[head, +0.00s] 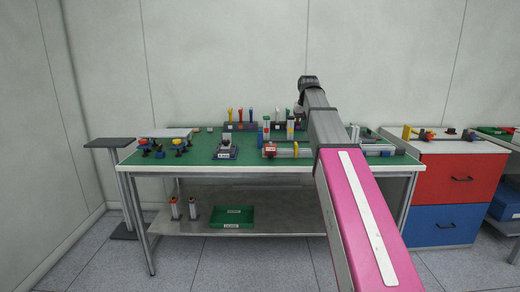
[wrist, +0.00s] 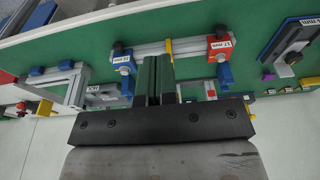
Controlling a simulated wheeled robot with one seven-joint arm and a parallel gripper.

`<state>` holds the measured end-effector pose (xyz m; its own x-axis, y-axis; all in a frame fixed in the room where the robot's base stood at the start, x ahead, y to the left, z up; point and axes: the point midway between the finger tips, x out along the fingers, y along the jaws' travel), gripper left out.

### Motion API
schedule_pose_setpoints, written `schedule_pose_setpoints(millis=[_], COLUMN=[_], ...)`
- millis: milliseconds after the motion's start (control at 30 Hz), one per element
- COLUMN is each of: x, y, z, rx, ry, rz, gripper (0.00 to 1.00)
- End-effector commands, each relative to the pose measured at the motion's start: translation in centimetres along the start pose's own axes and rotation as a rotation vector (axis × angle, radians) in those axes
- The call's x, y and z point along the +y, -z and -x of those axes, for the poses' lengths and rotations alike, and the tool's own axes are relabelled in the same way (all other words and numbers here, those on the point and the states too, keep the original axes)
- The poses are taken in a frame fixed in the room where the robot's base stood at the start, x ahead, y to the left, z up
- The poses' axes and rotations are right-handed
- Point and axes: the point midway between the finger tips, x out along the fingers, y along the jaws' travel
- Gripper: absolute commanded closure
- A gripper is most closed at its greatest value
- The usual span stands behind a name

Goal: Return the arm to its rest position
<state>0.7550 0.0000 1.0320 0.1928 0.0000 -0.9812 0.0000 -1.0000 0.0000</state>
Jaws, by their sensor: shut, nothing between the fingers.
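My gripper (wrist: 158,62) shows in the wrist view with its two dark fingers together and nothing between them. It is over the green bench top (wrist: 270,25), and the fingertips overlap the near side of an aluminium profile (wrist: 190,45) in the picture; I cannot tell the height gap. That profile carries a red block (wrist: 220,46), a blue block (wrist: 123,60) and a yellow piece (wrist: 169,50). In the head view my arm with its pink link reaches forward over the bench (head: 200,167), and the gripper itself is hidden or too small to make out.
On the bench stand a red block (head: 269,148), a grey fixture (head: 226,151) and tool racks (head: 240,126) at the back. A green tray (head: 232,217) lies on the lower shelf. A red and blue drawer cabinet (head: 460,180) is at right, a grey stand (head: 110,143) at left.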

Motion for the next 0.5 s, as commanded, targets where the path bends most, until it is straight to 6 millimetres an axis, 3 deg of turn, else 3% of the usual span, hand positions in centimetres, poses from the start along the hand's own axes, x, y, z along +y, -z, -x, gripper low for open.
schedule_pose_setpoints(millis=[267,500], x=[0.0,0.0], y=[-1.8,-4.7], z=[-4.1,-9.7], rx=[-0.015,-0.036], ry=[0.000,0.000], rz=[0.000,0.000], gripper=[1.00,1.00])
